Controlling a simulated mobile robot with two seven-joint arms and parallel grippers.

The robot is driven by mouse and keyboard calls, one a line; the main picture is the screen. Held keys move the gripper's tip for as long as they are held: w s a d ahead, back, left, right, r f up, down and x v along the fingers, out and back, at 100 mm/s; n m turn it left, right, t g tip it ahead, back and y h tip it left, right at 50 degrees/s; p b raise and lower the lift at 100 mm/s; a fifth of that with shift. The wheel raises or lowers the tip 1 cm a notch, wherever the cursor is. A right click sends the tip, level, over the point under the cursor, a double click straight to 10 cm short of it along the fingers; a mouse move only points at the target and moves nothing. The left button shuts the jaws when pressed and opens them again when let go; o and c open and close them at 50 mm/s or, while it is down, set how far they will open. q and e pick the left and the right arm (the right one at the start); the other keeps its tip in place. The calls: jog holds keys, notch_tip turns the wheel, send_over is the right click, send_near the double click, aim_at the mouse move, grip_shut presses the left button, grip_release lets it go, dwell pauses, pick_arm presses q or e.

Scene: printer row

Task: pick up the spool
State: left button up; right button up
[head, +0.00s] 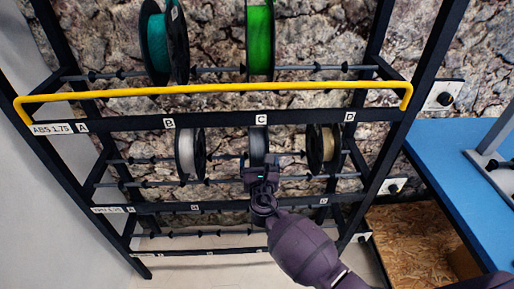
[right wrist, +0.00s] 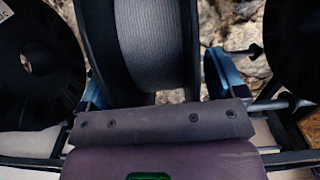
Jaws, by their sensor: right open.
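A spool of grey filament with dark flanges (head: 258,142) stands upright on the middle rod row of the rack, below the label C. My right gripper (head: 261,170) is in front of its lower part, which it partly hides. In the right wrist view the same spool (right wrist: 155,45) fills the upper middle. The blue fingers of my right gripper (right wrist: 157,85) are apart, one on each side of the spool's lower part. Whether they touch the flanges I cannot tell. My left gripper is not in view.
A white spool (head: 187,154) and a gold spool (head: 328,147) stand on either side in the same row. A teal spool (head: 157,42) and a green spool (head: 260,40) are above, behind a yellow bar (head: 215,88). A blue table (head: 455,160) is at right.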

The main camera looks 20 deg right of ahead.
jog(key=shift+c, duration=0.3)
jog(key=shift+w+r, duration=0.1)
jog(key=c, duration=1.2)
